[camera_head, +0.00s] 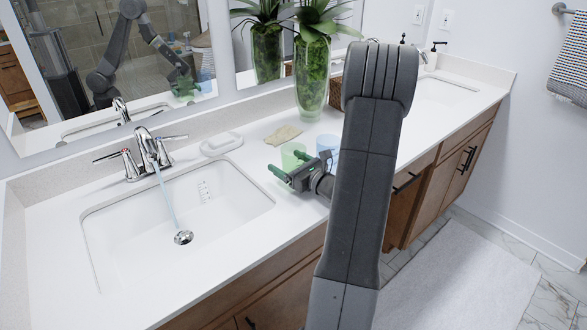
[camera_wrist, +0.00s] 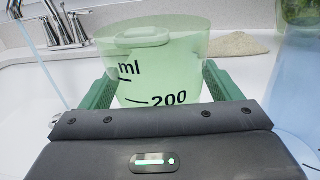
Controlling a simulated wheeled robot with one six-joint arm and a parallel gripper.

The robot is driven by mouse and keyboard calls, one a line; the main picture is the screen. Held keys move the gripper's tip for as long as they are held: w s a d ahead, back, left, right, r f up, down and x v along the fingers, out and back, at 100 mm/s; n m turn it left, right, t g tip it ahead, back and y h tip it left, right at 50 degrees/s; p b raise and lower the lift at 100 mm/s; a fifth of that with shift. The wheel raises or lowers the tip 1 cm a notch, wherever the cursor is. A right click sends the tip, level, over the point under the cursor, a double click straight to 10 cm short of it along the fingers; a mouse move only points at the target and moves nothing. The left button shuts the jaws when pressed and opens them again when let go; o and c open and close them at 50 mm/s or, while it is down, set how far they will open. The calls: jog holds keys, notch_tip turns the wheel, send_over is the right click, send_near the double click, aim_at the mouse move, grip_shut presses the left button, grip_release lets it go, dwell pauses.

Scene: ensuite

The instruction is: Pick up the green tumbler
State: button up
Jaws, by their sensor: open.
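The green tumbler (camera_head: 291,153) stands upright on the white counter, just right of the near sink. In the wrist view the green tumbler (camera_wrist: 157,65) is see-through, with "ml" and "200" marks on its side. My gripper (camera_head: 279,172) reaches in from the right, low at the tumbler. In the wrist view the green fingers of my gripper (camera_wrist: 155,88) are open, one on each side of the tumbler. I cannot tell whether either finger touches it. The tumbler's base is hidden behind my gripper's body.
A blue tumbler (camera_head: 327,146) stands close to the right, also in the wrist view (camera_wrist: 298,85).

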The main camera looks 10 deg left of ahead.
jog(key=c, duration=1)
jog(key=shift+c, duration=0.2)
